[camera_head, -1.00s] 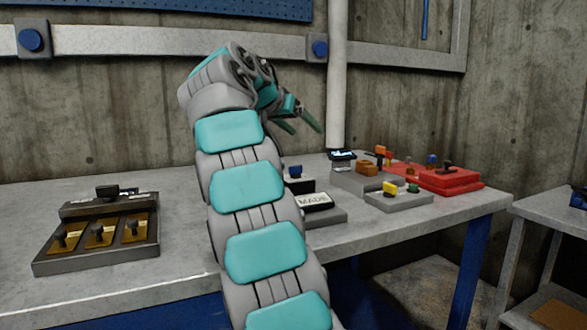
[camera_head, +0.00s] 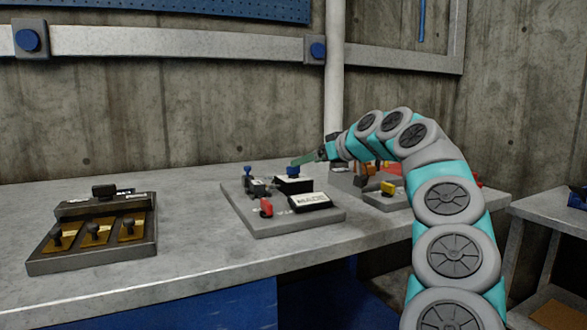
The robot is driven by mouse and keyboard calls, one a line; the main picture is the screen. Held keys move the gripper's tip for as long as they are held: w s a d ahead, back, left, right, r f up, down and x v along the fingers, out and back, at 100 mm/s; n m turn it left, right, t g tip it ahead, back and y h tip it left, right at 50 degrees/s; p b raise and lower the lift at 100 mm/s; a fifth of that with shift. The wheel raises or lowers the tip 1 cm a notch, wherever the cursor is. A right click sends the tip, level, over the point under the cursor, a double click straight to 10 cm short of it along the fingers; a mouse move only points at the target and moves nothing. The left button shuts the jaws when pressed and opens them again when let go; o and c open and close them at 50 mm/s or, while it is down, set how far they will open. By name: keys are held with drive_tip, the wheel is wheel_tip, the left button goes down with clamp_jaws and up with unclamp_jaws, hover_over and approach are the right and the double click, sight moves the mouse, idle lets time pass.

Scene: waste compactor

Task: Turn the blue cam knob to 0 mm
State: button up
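A grey panel (camera_head: 255,217) lies on the workbench. On it, a small blue knob (camera_head: 293,171) sits on a black block (camera_head: 294,185). A second small blue-topped part (camera_head: 247,170) stands at the panel's back left. Which one is the cam knob, and any scale in mm, is too small to tell. Contact cannot be made out. The fingers overlap in this view, so their opening is hidden.
The same panel bears a red handle (camera_head: 266,208) and a white-labelled black box (camera_head: 310,201). A dark panel with several brass plates (camera_head: 95,233) lies at left. A yellow part (camera_head: 387,188) and a partly hidden orange part stand at right, behind my arm.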

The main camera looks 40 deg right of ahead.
sight(295, 169)
drive_tip(key=shift+p+x, duration=0.85)
drive_tip(key=shift+x, duration=3.05)
drive_tip(key=shift+f, duration=0.1)
drive_tip(key=shift+c, duration=0.3)
clamp_jaws()
drive_tip(key=shift+s+f+m+h+b, duration=0.1)
drive_tip(key=shift+f+m+h+b, duration=0.2)
drive_tip(key=shift+b, duration=0.95)
drive_tip(key=h+b, duration=0.1)
drive_tip(key=b, duration=0.1)
drive_tip(key=shift+f+m+b, duration=0.1)
drive_tip(key=shift+m+b, duration=0.25)
drive_tip(key=shift+m, duration=0.05)
drive_tip(key=h+b, duration=0.1)
drive_tip(key=m+b, duration=0.1)
drive_tip(key=b, duration=0.1)
drive_tip(key=shift+r+m+g+h, duration=0.3)
drive_tip(key=shift+h, duration=0.1)
drive_tip(key=shift+r, duration=0.1)
